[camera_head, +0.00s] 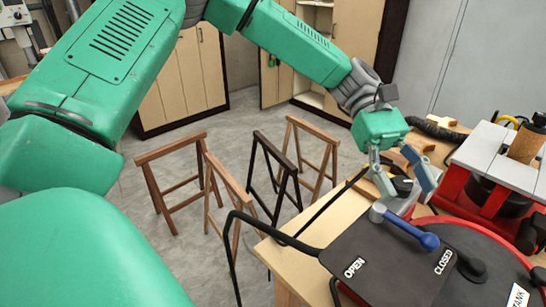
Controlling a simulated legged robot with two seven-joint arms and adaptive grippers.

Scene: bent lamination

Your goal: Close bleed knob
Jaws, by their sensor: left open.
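My left gripper (406,190) reaches in from the upper left and points down, with its two fingers spread apart. A small black knob (402,186) shows between the fingertips, at the far edge of the black panel (372,268). I cannot tell whether the fingers touch it. The panel is marked OPEN on the left and CLOSED on the right, and the blue grip points towards CLOSED. My right gripper is not in view.
The panel sits by a red-rimmed round lid (500,262) on a wooden table (325,222). A black bar (270,232) sticks out left. Red and grey machinery (502,160) stands at right. Wooden trestles (172,180) stand on the floor; cabinets (190,75) are behind.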

